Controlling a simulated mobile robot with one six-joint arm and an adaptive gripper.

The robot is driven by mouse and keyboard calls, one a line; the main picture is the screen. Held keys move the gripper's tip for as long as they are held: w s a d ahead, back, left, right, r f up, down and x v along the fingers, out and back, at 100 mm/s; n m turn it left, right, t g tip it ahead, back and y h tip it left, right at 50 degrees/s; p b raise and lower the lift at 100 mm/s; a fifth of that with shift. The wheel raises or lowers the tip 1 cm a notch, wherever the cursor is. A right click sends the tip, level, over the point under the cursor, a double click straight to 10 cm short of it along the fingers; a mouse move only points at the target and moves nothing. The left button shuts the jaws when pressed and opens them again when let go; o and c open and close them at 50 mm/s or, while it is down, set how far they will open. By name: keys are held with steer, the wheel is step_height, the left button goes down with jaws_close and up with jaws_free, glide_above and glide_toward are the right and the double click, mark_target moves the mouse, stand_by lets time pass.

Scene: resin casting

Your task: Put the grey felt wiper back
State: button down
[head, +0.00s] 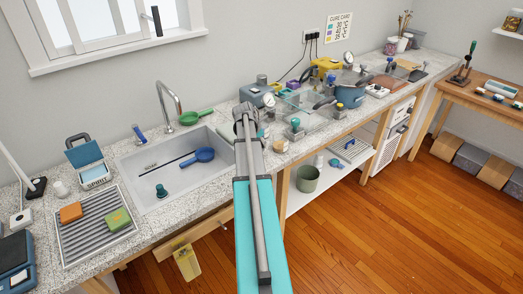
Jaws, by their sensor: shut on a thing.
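I cannot make out the grey felt wiper anywhere in the head view. My arm reaches from the bottom middle up over the counter, and its grey wrist end is beside the right edge of the sink. My gripper's fingers do not show; the wrist and arm hide that spot, so I cannot see what is between them.
The sink (150,199) holds a blue strainer-like tool (204,155). A ribbed drying tray (73,245) bears an orange sponge (70,212) and a green sponge (118,220). A blue pot (350,94) and small tools crowd the counter at right. A green bucket (307,179) stands below.

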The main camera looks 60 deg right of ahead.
steer(key=shift+w+d+f+b, duration=0.2)
steer(key=shift+f+b, duration=0.1)
steer(key=shift+f, duration=0.25)
steer(key=shift+s+f+b, duration=0.1)
steer(key=shift+f+b, duration=1.1)
steer(key=shift+f, duration=0.05)
steer(key=shift+c, duration=1)
jaws_free()
steer(key=p+v, duration=0.5)
steer(key=v, duration=0.1)
steer(key=shift+d, duration=0.1)
steer(key=p+v, duration=0.6)
